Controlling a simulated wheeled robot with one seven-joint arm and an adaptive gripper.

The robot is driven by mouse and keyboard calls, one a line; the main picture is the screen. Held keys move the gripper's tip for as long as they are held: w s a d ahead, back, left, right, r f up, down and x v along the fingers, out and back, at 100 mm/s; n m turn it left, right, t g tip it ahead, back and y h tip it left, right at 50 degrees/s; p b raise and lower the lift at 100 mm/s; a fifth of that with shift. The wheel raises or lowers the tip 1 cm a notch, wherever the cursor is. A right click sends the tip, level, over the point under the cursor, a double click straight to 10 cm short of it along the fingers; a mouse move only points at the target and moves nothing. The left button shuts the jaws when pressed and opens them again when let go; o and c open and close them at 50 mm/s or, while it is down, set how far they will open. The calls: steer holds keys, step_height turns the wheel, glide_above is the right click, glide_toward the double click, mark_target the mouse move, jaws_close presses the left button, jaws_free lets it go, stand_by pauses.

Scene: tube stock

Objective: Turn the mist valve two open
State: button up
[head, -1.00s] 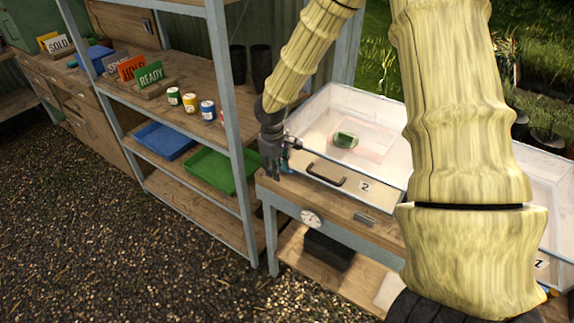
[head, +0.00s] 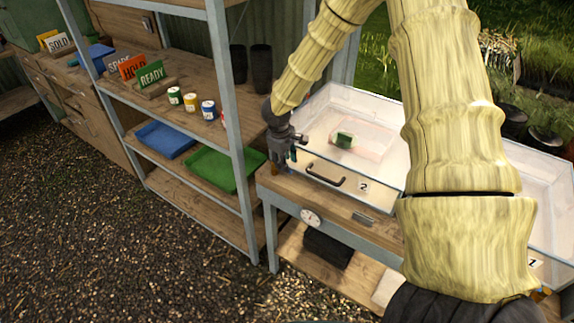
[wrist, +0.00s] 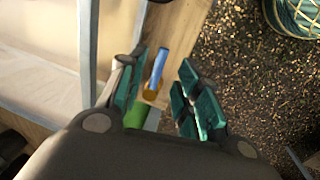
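The valve shows in the wrist view as a blue lever (wrist: 159,68) on a brass-coloured body (wrist: 152,92), at the edge of the wooden bench. My gripper (wrist: 165,62) is open, with one teal-padded finger on each side of the lever and gaps visible on both sides. In the head view my gripper (head: 284,160) points down at the left front corner of the bench, beside the clear case (head: 383,152) labelled 2. My gripper mostly hides the valve there, so I cannot tell the lever's setting.
The case has a dark handle (head: 325,175) close to the right of my gripper, and a green item (head: 344,141) inside. A shelf unit with a green tray (head: 222,172) and several cans stands to the left. A gauge (head: 311,217) sits on the bench front. Gravel floor in front is clear.

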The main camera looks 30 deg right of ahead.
steer(key=shift+w+d+f+p, duration=0.1)
steer(key=shift+d+f+p, duration=0.15)
steer(key=shift+f, duration=0.7)
steer(key=shift+w+d+f+p, duration=0.1)
steer(key=shift+f+p, duration=0.15)
steer(key=shift+f, duration=0.7)
steer(key=shift+c, duration=0.2)
jaws_close()
